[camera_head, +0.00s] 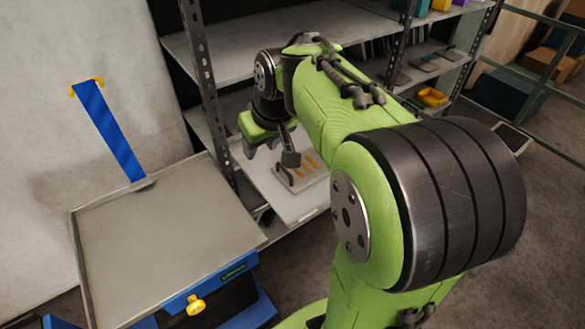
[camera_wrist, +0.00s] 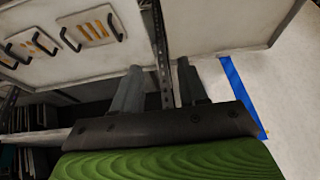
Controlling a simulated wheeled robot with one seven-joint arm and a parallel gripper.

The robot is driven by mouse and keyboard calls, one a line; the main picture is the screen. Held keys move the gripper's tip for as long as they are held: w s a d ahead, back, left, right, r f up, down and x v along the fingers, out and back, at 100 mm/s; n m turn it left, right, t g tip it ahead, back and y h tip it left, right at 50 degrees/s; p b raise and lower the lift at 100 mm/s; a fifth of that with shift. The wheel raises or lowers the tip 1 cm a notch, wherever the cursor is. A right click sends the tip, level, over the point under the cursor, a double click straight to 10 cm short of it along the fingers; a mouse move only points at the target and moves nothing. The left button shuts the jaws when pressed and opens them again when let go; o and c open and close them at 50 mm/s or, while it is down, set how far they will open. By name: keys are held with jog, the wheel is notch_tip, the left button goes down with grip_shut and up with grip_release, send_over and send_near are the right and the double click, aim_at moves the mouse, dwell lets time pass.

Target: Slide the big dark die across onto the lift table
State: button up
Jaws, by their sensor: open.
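My gripper (camera_head: 262,149) is open and empty beside the rack's upright, above the gap between the shelf and the lift table. In the wrist view the post shows between its fingers (camera_wrist: 158,70). A pale die plate with orange bars (camera_head: 308,166) lies on the shelf right of my gripper; it also shows at the upper left of the wrist view (camera_wrist: 93,28), with dark handles. A second plate with handles (camera_wrist: 28,46) lies beside it. I cannot tell which is the big dark die. The lift table (camera_head: 165,235) has a bare grey top.
The rack's perforated upright (camera_head: 207,90) stands between the lift table and the shelf (camera_head: 285,200). A blue handle (camera_head: 108,130) rises behind the lift table, and a yellow knob (camera_head: 195,304) sits on its front. More flat plates (camera_head: 425,64) lie on shelves at the right.

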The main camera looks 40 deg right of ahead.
jog(key=w+d+f+b, duration=0.2)
jog(key=w+d+f, duration=0.3)
jog(key=f, duration=0.2)
jog(key=b, duration=0.4)
send_near(284, 169)
jog(key=shift+g, duration=0.4)
jog(key=b+x, duration=0.1)
jog(key=x, duration=0.2)
jog(key=b+x, duration=0.2)
jog(key=x, duration=0.2)
jog(key=b+x, duration=0.2)
jog(key=x, duration=0.1)
jog(key=shift+w+d+f, duration=0.15)
jog(key=shift+w+f, duration=0.05)
jog(key=shift+w, duration=0.25)
jog(key=shift+c, duration=0.4)
grip_shut()
